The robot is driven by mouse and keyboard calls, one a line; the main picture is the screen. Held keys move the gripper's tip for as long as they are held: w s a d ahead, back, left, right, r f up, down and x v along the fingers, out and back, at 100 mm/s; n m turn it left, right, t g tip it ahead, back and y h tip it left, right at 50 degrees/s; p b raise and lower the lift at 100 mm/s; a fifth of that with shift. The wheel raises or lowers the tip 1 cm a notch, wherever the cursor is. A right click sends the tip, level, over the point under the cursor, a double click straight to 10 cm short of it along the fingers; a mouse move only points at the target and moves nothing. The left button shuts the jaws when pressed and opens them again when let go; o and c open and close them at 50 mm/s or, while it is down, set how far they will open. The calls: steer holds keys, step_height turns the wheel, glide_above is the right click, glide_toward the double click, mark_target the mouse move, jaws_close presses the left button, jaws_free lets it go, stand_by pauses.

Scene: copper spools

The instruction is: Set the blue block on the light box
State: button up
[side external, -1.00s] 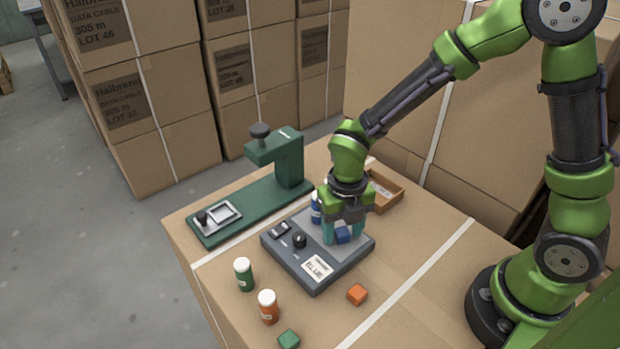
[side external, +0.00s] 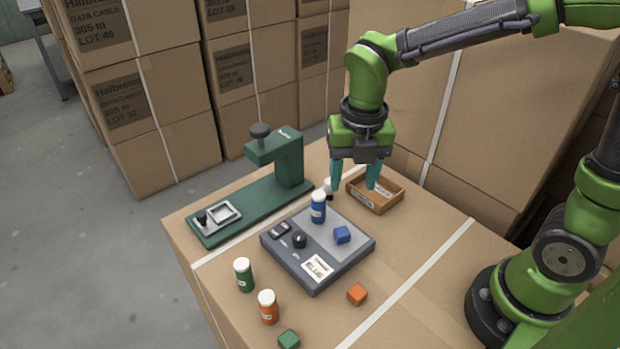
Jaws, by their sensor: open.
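The blue block (side external: 342,235) rests on the pale panel of the light box (side external: 322,260), toward its right side. The light box is a grey flat unit with a black knob and a label, lying on the carton top. A blue bottle with a white cap (side external: 318,208) stands at the far corner of the panel. My gripper (side external: 354,190) is open and empty, pointing down, above and behind the light box, apart from the blue block.
A wooden tray (side external: 393,203) lies behind the gripper's right finger. A green press (side external: 250,192) stands at the left. A green bottle (side external: 244,275), an orange bottle (side external: 268,307), an orange block (side external: 357,294) and a green block (side external: 289,340) are in front.

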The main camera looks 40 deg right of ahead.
steer(key=s+d+r+m+t+y, duration=0.1)
steer(key=s+d+r+m+t, duration=0.2)
steer(key=m, duration=1.3)
steer(key=s+d+r+m+t+y, duration=0.1)
steer(key=s+d+r+m+t, duration=0.2)
steer(key=m, duration=1.4)
steer(key=shift+s+d+r+t, duration=0.4)
steer(key=shift+s+d+r, duration=0.45)
steer(key=shift+s+d, duration=0.1)
